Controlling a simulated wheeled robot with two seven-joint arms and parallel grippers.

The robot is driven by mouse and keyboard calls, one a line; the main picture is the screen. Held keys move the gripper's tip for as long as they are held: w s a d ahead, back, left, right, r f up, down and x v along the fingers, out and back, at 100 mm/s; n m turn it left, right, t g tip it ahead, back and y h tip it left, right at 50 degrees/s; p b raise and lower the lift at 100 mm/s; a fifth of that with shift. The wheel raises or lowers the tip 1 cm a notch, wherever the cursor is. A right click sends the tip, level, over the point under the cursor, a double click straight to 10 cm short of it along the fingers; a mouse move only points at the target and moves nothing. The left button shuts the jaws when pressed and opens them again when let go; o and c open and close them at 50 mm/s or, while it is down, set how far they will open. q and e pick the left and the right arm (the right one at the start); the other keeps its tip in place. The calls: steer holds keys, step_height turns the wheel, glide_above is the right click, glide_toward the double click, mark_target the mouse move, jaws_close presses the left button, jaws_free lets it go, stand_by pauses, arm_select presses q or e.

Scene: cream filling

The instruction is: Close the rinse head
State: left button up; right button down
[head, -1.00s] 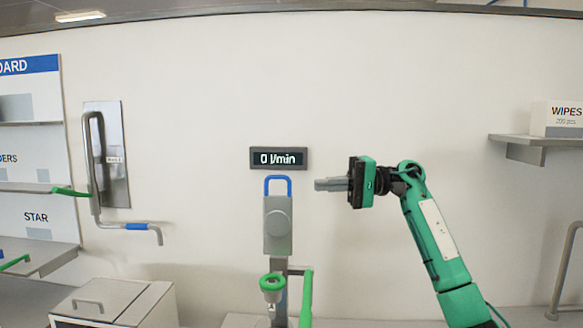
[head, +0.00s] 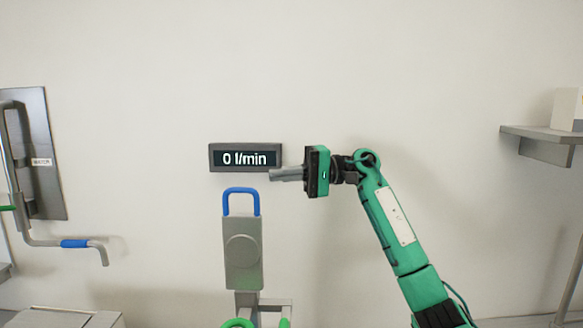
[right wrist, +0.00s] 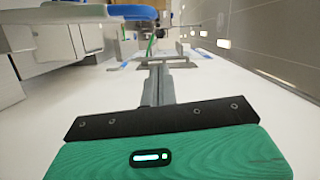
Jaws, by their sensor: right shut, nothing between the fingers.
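The rinse head appears to be the upright grey block with a round disc on its front (head: 243,250). A blue loop handle (head: 241,190) stands up from its top. The same blue handle seems to show large at the upper left of the right wrist view (right wrist: 60,13). My right gripper (head: 272,174) is shut and empty. In the head view its fingertips point left, just above and right of the blue handle, with a gap between them. Its fingers also show in the right wrist view (right wrist: 158,72). My left gripper is not in view.
A dark display (head: 245,158) reading "0 l/min" is on the wall behind the fingertips. A metal plate with a bent pipe and blue grip (head: 74,243) is at left. A shelf (head: 545,143) holds a box at right. Green parts (head: 238,323) show below the block.

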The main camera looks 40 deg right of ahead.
arm_select(q)
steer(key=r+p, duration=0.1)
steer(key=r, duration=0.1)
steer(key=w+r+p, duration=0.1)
steer(key=p, duration=0.1)
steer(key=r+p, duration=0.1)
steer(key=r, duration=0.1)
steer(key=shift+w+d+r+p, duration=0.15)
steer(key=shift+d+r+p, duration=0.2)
arm_select(e)
steer(key=a, duration=0.7)
steer(key=shift+s+a+f, duration=0.15)
steer(key=shift+s+f, duration=0.2)
steer(key=shift+s, duration=0.05)
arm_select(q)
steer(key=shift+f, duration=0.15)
arm_select(e)
steer(key=shift+s, duration=0.1)
